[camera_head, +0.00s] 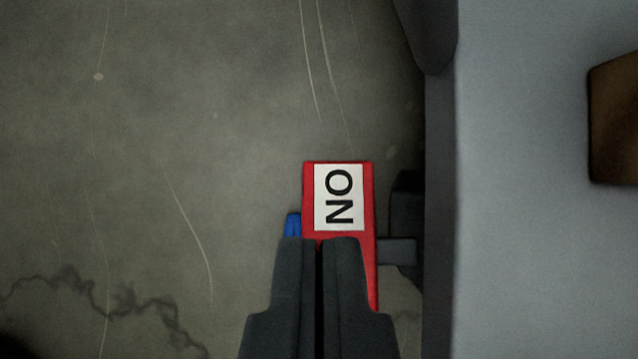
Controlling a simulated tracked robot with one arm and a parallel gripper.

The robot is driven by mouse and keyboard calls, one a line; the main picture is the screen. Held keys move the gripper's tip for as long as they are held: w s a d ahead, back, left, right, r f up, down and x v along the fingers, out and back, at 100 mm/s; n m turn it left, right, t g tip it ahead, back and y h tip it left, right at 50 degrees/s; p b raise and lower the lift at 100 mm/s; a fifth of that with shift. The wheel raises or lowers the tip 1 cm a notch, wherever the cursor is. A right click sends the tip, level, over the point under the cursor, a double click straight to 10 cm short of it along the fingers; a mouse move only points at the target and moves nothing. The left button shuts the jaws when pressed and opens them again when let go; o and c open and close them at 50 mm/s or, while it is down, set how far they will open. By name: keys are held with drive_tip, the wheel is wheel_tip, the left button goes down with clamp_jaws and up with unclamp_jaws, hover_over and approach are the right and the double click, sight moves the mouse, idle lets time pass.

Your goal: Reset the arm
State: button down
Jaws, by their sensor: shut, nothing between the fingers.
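My gripper (320,240) shows at the bottom middle of the head camera view, its two dark fingers shut together with only a thin gap and nothing between them. A small blue piece (293,225) shows at the left edge of the red box, mostly hidden by the fingers.
A grey surface (545,260) with a dark edge fills the right side. A brown block (613,120) sits on it at the far right. A dark bracket (402,250) is close to the red box's right side. The cracked concrete floor (150,150) at left is clear.

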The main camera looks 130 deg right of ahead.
drive_tip(key=w+d+r+t+h+p, duration=0.1)
drive_tip(key=w+d+r, duration=0.1)
drive_tip(key=w+r, duration=0.55)
drive_tip(key=w+d+r+m+t+h, duration=0.1)
drive_tip(key=w+r, duration=0.3)
drive_tip(key=r, duration=0.7)
drive_tip(key=w+d+r+t+h+p, duration=0.1)
drive_tip(key=w+d+r, duration=0.1)
drive_tip(key=w+r, duration=0.5)
wheel_tip(320, 180, up, 38)
drive_tip(key=w+d+m+t+h+p, duration=0.2)
drive_tip(key=m+t, duration=0.1)
drive_tip(key=s+a+r+m+t+p, duration=0.1)
drive_tip(key=s+r, duration=0.3)
drive_tip(key=r, duration=0.6)
drive_tip(key=s+a+r+t, duration=0.1)
drive_tip(key=s+r, duration=0.3)
drive_tip(key=r, duration=0.7)
drive_tip(key=s+a+r+m+t+p, duration=0.1)
drive_tip(key=s+r, duration=0.3)
drive_tip(key=r, duration=0.6)
drive_tip(key=s+a+r+t+y+p, duration=0.1)
drive_tip(key=s+a+r, duration=0.1)
drive_tip(key=s+r, duration=0.8)
drive_tip(key=s+a+r+m, duration=0.1)
drive_tip(key=s+a+r, duration=0.1)
drive_tip(key=s+r, duration=0.8)
drive_tip(key=shift+s+a+r+t+y+p, duration=0.25)
drive_tip(key=shift+s+a+t+y+p, duration=0.15)
drive_tip(key=shift+s, duration=0.2)
